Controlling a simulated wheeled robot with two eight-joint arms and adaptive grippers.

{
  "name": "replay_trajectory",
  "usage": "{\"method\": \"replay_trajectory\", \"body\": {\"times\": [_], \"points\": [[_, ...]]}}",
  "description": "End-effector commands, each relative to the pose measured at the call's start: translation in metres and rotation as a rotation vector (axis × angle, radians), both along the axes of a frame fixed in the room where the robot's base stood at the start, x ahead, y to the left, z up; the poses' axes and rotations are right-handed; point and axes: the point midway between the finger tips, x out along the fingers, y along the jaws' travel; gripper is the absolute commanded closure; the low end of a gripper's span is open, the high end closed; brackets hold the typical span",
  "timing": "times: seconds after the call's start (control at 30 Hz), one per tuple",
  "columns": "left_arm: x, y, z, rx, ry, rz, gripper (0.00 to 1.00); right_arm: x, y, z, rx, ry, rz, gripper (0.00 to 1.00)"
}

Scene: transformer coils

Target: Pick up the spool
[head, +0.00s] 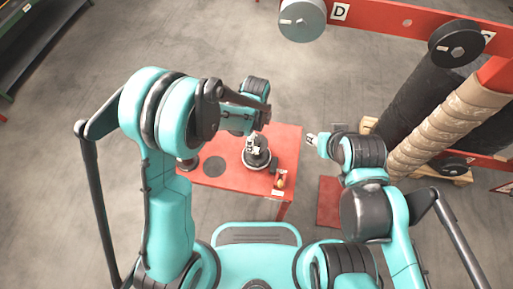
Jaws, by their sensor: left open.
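A dark spool (258,162) with a black round base stands on the red table (235,183), right of the table's middle. My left gripper (252,143) is over the spool with its fingers pointing down at its top. It is open. From this angle I cannot tell whether the fingers touch the spool or stand around its top. My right gripper (312,139) is off the table's right side, away from the spool. Its fingers are too small to tell open from shut.
A black disc (187,164) and a flat dark circle (215,167) are on the table's left part. A small orange object (281,181) stands at its front right. A red rack (380,16) with large rolls (440,132) stands at right.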

Motion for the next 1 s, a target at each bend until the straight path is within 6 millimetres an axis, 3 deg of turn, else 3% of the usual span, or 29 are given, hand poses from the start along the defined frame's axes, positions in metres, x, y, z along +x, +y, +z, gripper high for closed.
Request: {"method": "replay_trajectory", "body": {"times": [0.2,0.47,0.8,1.0], "points": [[0.001,-0.001,-0.038,0.000,0.000,0.001,0.00,0.000,0.000,-0.021,0.000,0.000,0.000,0.60],[0.001,-0.001,-0.040,0.000,-0.001,0.001,0.00,0.000,0.000,-0.020,0.000,0.000,0.000,0.60],[0.001,0.000,-0.041,0.000,0.000,0.002,0.83,0.000,0.000,-0.020,0.000,0.000,0.000,0.60],[0.000,-0.001,-0.042,-0.001,0.001,0.001,0.89,0.000,0.000,-0.021,0.000,0.000,0.000,0.60]]}}
